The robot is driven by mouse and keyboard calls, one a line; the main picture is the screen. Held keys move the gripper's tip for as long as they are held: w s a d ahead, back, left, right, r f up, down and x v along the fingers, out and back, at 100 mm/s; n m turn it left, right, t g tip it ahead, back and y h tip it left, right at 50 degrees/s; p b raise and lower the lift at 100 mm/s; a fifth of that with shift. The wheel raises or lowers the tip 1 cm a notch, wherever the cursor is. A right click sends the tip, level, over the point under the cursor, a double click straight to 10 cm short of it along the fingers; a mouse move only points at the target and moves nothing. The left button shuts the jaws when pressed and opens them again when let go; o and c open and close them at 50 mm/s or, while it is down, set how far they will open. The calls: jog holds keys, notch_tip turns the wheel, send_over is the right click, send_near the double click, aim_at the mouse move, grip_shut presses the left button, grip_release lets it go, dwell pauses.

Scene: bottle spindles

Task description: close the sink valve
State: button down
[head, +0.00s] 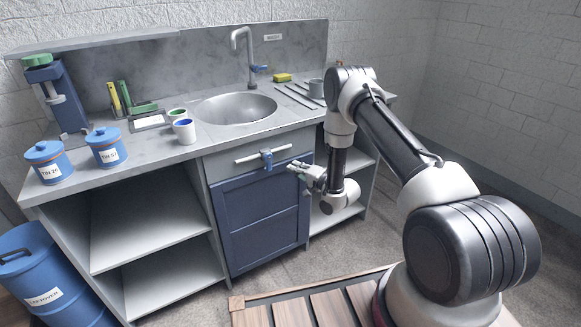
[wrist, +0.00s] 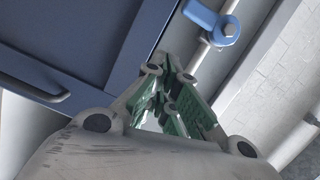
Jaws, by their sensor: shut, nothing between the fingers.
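A white pipe (head: 245,159) runs across the front of the counter above a blue cabinet door (head: 262,215). A blue valve lever (head: 267,160) sits on this pipe, its handle hanging downward. The wrist view shows the lever (wrist: 205,18) and its bolt at the top, beyond my fingertips. My gripper (head: 296,168) is shut and empty, just right of the lever and apart from it. Its green-padded fingers (wrist: 172,75) meet near the middle of the wrist view. A faucet (head: 245,50) with a small blue handle (head: 259,68) stands behind the sink basin (head: 236,107).
Two blue tins (head: 107,147) and two cups (head: 183,130) stand on the counter left of the sink. A yellow sponge (head: 283,77) lies right of the faucet. A blue barrel (head: 40,280) stands at lower left.

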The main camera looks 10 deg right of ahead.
jog(key=v, duration=0.7)
jog(key=shift+f, duration=0.2)
